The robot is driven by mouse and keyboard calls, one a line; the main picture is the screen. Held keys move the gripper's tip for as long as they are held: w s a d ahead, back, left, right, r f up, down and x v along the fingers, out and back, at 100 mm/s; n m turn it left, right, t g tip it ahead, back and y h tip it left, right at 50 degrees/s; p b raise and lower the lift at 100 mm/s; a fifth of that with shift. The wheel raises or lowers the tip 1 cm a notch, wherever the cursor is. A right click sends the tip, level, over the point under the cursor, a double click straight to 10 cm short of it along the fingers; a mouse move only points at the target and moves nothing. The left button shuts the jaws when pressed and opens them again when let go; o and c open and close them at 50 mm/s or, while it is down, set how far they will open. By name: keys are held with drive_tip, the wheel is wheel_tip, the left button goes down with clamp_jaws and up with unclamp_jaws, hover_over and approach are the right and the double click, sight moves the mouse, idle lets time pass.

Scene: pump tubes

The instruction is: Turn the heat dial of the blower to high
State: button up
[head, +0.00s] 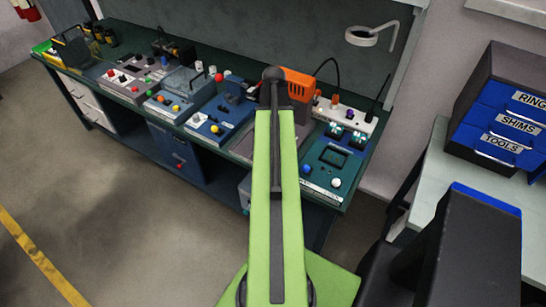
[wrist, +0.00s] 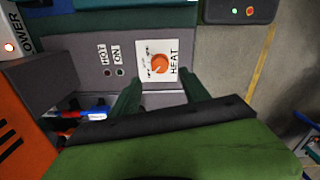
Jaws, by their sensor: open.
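In the wrist view, the orange heat dial (wrist: 159,65) sits on a white plate (wrist: 179,49) marked HEAT, on a grey panel. Its setting is too small to read. My gripper (wrist: 160,84) is open, with its two dark green fingers on either side below the dial. The dial shows just beyond the fingertips, between their lines, and nothing is held. I cannot tell whether a finger touches the panel. In the head view, the orange blower body (head: 303,88) stands at the back of the bench, partly behind my arm, which hides the dial.
Beside the dial are small HOT and ON lamps (wrist: 114,73), both dark. A red and blue object (wrist: 84,115) lies left of my gripper. The bench (head: 240,150) holds several devices left of my arm and a dark green unit (head: 333,158) to its right.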

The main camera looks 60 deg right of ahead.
wheel_tip(320, 180, down, 8)
drive_tip(key=b, duration=0.6)
drive_tip(key=shift+f+b, duration=0.15)
drive_tip(key=shift+b, duration=0.2)
